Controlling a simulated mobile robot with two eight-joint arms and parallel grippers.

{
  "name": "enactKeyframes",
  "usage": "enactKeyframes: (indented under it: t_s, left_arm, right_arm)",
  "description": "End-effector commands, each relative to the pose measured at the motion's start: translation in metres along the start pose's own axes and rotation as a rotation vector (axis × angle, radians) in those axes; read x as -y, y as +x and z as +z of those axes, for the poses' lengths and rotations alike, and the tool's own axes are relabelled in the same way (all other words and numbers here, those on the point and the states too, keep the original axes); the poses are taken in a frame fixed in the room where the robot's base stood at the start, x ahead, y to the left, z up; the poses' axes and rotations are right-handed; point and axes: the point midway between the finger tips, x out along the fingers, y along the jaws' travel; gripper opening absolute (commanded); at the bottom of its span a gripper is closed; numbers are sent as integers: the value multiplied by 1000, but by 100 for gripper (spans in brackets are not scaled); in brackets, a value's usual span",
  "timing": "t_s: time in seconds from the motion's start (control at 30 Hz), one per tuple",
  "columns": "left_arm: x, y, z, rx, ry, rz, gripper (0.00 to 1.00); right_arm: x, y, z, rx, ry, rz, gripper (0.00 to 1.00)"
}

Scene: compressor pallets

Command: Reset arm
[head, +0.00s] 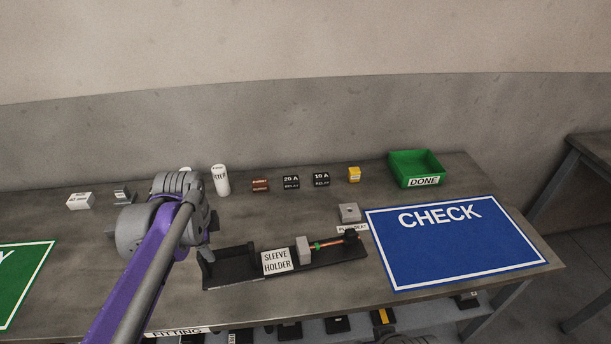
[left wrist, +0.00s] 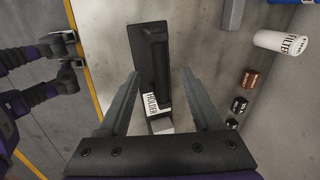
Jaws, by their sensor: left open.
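My left arm reaches in from the lower left of the head view, its left gripper (head: 208,240) above the worktable at the left end of the black sleeve holder (head: 333,261). The wrist mostly hides the fingers there. In the left wrist view the left gripper (left wrist: 160,88) has its two grey fingers wide apart with nothing gripped. The sleeve holder (left wrist: 150,70) shows below and between them. A grey block and a copper-coloured rod with a green band sit on the holder's right part.
A blue CHECK mat (head: 455,255) and a green DONE bin (head: 416,170) are on the right. A FILTER can (head: 221,180), relays (head: 291,182) and a yellow block (head: 354,174) line the back. A green mat (head: 20,280) is at left. A shelf with parts lies below the front edge.

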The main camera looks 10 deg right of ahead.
Motion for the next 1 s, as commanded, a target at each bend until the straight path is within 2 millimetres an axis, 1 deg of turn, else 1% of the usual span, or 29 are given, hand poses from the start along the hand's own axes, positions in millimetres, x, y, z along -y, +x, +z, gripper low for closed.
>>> enactKeyframes:
  t_s: [0.1,0.17,0.27,0.37,0.4,0.47,0.5,0.57,0.6,0.7,0.83,0.9,1.0]
  left_arm:
    - [-1,-1,0,0,-6,-1,66]
    - [-5,-3,2,-1,-32,-5,66]
    - [-23,-12,7,-7,-151,-21,66]
    - [-55,-24,15,-24,-366,-48,66]
    - [-72,-28,19,-33,-469,-60,66]
    - [-97,-32,24,-51,-631,-79,66]
    - [-114,-33,28,-64,-739,-89,66]
    - [-138,-33,32,-86,-896,-104,66]
    - [-154,-32,35,-101,-994,-111,66]
    - [-186,-27,40,-138,-1204,-125,66]
    - [-212,-19,44,-173,-1386,-133,66]
    - [-220,-16,45,-184,-1441,-134,66]
    - [-224,-14,45,-191,-1474,-135,66]
  right_arm:
    - [0,0,0,0,0,0,50]
    - [0,-1,-1,-1,0,0,50]
    - [0,-6,-4,-3,0,0,50]
    - [0,-12,-9,-6,0,0,50]
    - [0,-16,-12,-8,0,0,50]
    - [0,-20,-16,-10,0,0,50]
    - [0,-23,-18,-12,0,0,50]
    - [0,-28,-22,-15,0,0,50]
    - [0,-30,-24,-17,0,0,50]
    - [0,-36,-29,-20,0,0,50]
    - [0,-40,-32,-23,0,0,50]
    - [0,-40,-33,-24,0,0,50]
    - [0,-41,-33,-24,0,0,50]
